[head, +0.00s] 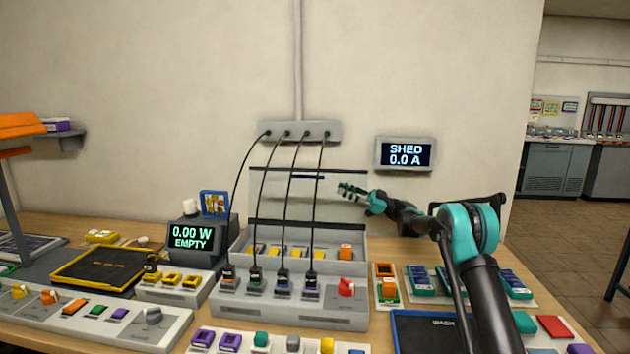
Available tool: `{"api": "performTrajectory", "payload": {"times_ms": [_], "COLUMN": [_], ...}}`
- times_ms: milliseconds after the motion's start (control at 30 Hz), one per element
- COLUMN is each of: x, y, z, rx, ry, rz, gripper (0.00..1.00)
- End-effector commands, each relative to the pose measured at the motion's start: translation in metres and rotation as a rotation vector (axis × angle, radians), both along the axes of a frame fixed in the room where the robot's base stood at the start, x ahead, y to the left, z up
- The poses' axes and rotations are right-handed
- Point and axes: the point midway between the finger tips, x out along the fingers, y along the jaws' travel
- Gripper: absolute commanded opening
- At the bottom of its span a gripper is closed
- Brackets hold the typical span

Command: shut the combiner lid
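The combiner (350,282) is a light grey box on the bench against the wall, with yellow and orange parts in its rear tray and a red knob at the front right. Its lid (328,215), a clear panel with dark edges, stands raised at the back of the box. Black cables pass in front of the lid. My gripper (343,191) reaches in from the right and is at the upper right part of the lid. Its fingers point left and look apart, with nothing between them. I cannot tell whether they touch the lid.
Several black cables (291,180) run from a wall socket strip (300,131) down to the box front. A "SHED 0.0 A" display (405,154) hangs right of the lid. A "0.00 W EMPTY" display (190,237) stands left. Trays and small parts crowd the bench.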

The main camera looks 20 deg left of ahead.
Motion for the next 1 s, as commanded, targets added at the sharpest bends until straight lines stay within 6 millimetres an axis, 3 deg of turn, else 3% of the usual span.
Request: {"api": "performTrajectory", "payload": {"times_ms": [500, 700, 1000], "x": [-0.032, -0.037, -0.039], "y": [0.085, 0.100, 0.103], "z": [0.035, 0.042, 0.043], "rx": [-0.001, -0.001, -0.001], "ry": [0.000, 0.000, 0.000], "rz": [0.001, -0.001, -0.001], "gripper": [0.20, 0.20, 0.20]}}
